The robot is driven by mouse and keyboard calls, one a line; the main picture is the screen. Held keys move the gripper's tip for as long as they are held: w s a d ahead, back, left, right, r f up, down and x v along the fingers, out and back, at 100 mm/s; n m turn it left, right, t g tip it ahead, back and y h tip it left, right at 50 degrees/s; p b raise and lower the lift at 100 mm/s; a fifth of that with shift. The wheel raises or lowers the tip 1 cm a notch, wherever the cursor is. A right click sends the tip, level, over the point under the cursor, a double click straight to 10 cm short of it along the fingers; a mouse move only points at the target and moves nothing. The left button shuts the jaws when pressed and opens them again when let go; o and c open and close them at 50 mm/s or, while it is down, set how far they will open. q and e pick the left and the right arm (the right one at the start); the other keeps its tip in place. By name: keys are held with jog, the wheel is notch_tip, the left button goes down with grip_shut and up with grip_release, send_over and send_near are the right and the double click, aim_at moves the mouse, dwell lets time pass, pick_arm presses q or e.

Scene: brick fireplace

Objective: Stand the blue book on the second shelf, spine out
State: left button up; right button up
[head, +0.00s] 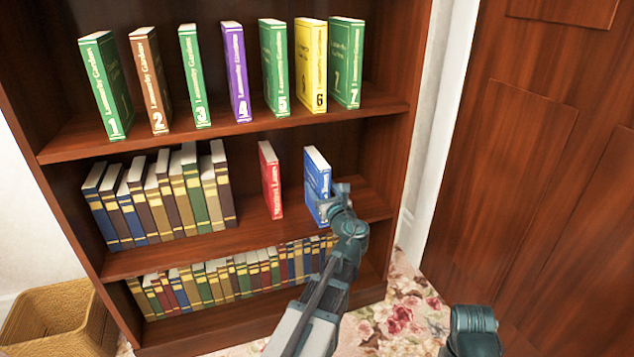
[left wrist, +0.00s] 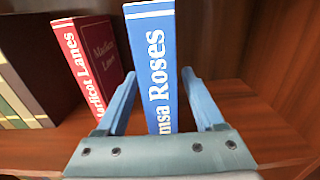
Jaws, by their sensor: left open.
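The blue book (head: 318,180) stands upright on the middle shelf (head: 360,205), right of the red book, with its spine facing out. In the left wrist view the blue book (left wrist: 153,60) shows white lettering ending in "Roses" on its spine. My left gripper (head: 338,197) is in front of it and open. In the left wrist view its two fingers (left wrist: 160,88) are spread, one on each side of the book. I see a gap by the left finger; the right finger is close to the cover, and I cannot tell if it touches.
The red book (head: 271,180) stands just left of the blue one, apart from it. A row of old books (head: 160,200) fills the shelf's left part. Numbered books stand on the shelf above. A wicker basket (head: 55,320) is at lower left, a wooden door (head: 540,170) at right.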

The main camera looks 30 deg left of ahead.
pick_arm(q)
jog(key=v, duration=0.8)
jog(key=shift+s+d, duration=0.1)
jog(key=shift+s, duration=0.05)
jog(key=s+d+f+n+g+h, duration=0.3)
jog(key=s+d+f+n, duration=0.1)
jog(key=d+f+n, duration=0.3)
jog(key=s+d+f+n+g+h, duration=0.4)
jog(key=d+f+n, duration=0.1)
jog(key=f+n, duration=0.35)
jog(key=s+d+f+n+g+h, duration=0.2)
jog(key=s+d, duration=0.3)
jog(key=d, duration=0.3)
jog(key=s+d+f+n+g+h, duration=0.2)
jog(key=s+d+f+n+h, duration=0.1)
jog(key=s+d, duration=0.3)
jog(key=shift+d+f+n+g+h, duration=0.35)
jog(key=shift+d+f+n, duration=0.3)
jog(key=shift+d+n, duration=0.3)
jog(key=shift+s+r, duration=0.1)
jog(key=shift+s, duration=0.05)
